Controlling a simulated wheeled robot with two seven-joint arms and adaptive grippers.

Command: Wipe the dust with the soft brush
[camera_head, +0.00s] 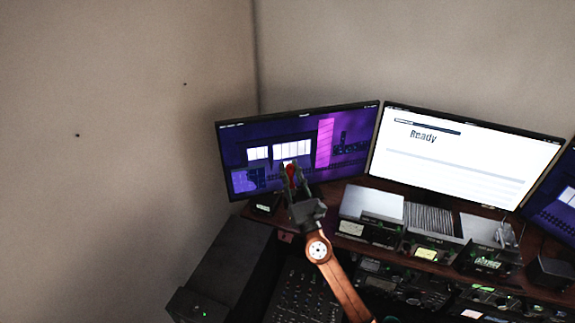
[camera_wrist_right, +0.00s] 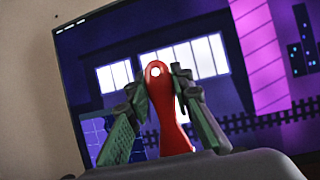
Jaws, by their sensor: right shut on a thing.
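My right gripper (camera_head: 293,178) is raised in front of the left monitor in the head view. It is shut on a red handle with a round hole near its end, which I take to be the soft brush (camera_head: 291,171). In the right wrist view the red brush (camera_wrist_right: 170,115) stands upright between the two fingers of the right gripper (camera_wrist_right: 160,85). Its bristles cannot be made out. The left monitor (camera_head: 345,150) shows a purple and blue picture and fills most of the wrist view (camera_wrist_right: 215,95). I cannot make out any dust. My left gripper is not in view.
A white-screened monitor (camera_head: 465,160) stands in the middle, with another monitor (camera_head: 560,205) at the right edge. Radio units (camera_head: 425,245) crowd the desk below. A mixer panel (camera_head: 300,300) lies beside my right arm. The wall (camera_head: 120,150) at left is bare except for two dark spots.

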